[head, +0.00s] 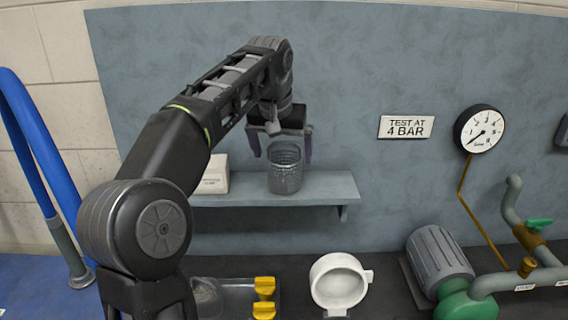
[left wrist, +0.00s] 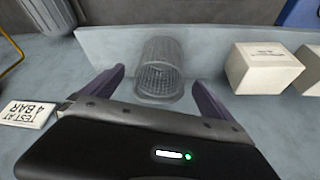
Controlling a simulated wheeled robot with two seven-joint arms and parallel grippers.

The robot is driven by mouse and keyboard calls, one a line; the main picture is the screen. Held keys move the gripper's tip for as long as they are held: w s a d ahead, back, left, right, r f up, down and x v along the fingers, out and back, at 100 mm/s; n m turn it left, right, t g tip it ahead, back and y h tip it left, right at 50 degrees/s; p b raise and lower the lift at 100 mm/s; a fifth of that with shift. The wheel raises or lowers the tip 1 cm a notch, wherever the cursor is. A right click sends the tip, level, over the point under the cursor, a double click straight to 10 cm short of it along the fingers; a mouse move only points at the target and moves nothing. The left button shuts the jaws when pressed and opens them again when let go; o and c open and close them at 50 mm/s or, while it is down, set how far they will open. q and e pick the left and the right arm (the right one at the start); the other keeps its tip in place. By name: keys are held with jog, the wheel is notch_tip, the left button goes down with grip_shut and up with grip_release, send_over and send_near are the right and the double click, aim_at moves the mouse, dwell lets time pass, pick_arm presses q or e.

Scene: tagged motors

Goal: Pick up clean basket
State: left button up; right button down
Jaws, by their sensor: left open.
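The clean basket (head: 285,170) is a grey mesh cylinder standing upright on the wall shelf. It also shows in the left wrist view (left wrist: 160,68), ahead of and between my fingers. My left gripper (head: 281,156) is open, with one purple finger to each side of the basket's upper part in the head view. In the left wrist view the two fingers (left wrist: 157,80) are spread, with a visible gap on both sides of the basket. My right gripper is not in view.
A white box (head: 215,176) stands left of the basket on the shelf (head: 325,187). Below are a white round housing (head: 338,283), a clear tray with yellow clips (head: 238,296), and a green-grey motor (head: 440,262). A gauge (head: 480,129) hangs at right. The shelf's right end is clear.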

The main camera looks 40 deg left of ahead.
aim_at(285, 172)
pick_arm(q)
jog(key=shift+s+r, duration=0.1)
jog(key=shift+x, duration=1.35)
jog(key=shift+p+x, duration=0.55)
jog(key=shift+x, duration=2.05)
